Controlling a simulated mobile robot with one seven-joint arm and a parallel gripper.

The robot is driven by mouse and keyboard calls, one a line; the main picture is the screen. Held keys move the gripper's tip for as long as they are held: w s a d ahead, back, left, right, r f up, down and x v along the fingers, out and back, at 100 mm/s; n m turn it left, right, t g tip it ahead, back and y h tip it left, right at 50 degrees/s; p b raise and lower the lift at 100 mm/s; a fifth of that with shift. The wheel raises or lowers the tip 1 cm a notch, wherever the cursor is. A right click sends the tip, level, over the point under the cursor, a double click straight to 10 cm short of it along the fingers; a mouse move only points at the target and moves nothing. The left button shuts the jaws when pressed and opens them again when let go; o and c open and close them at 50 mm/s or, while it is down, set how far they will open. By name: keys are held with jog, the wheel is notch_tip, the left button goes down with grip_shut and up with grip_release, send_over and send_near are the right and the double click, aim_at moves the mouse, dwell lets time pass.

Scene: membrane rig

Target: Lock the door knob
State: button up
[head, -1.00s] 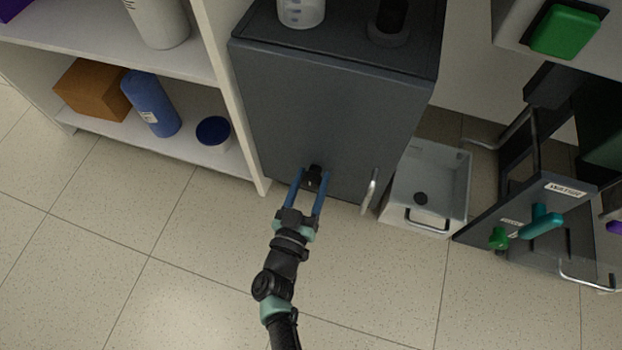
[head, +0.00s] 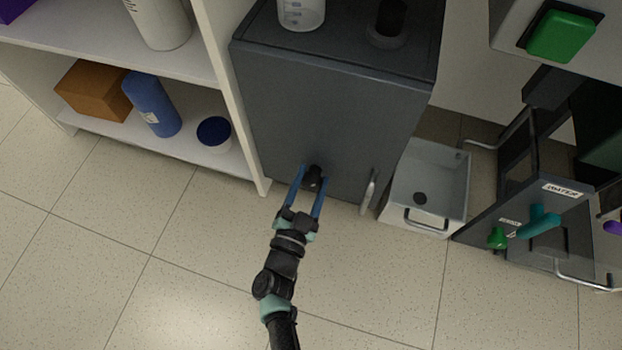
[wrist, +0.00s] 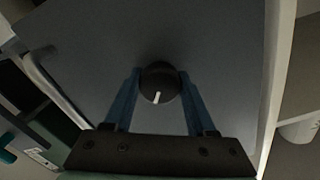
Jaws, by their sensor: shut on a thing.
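The black round door knob (head: 313,176) sits low on the front of the dark grey cabinet door (head: 325,115). It also shows in the wrist view (wrist: 159,82), with a white mark on its face pointing down and slightly left. My gripper (head: 313,180) has its two blue fingers shut on the knob, one on each side. In the wrist view the fingertips (wrist: 159,80) touch the knob's left and right sides. The silver door handle (head: 369,191) stands to the right of the knob in the head view. The door looks closed.
A rig with green and teal valve handles (head: 540,222) stands further right. A white shelf (head: 185,145) with bottles and a box is left. The floor in front is clear.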

jog(key=m+b, duration=0.1)
jog(key=m, duration=0.4)
jog(key=shift+f+m, duration=0.1)
jog(key=shift+m, duration=0.2)
jog(key=m+b, duration=0.1)
jog(key=m, duration=0.3)
jog(key=shift+m, duration=0.4)
jog(key=o, duration=1.4)
jog(key=shift+s, duration=0.1)
jog(key=p+v, duration=0.5)
jog(key=v, duration=0.8)
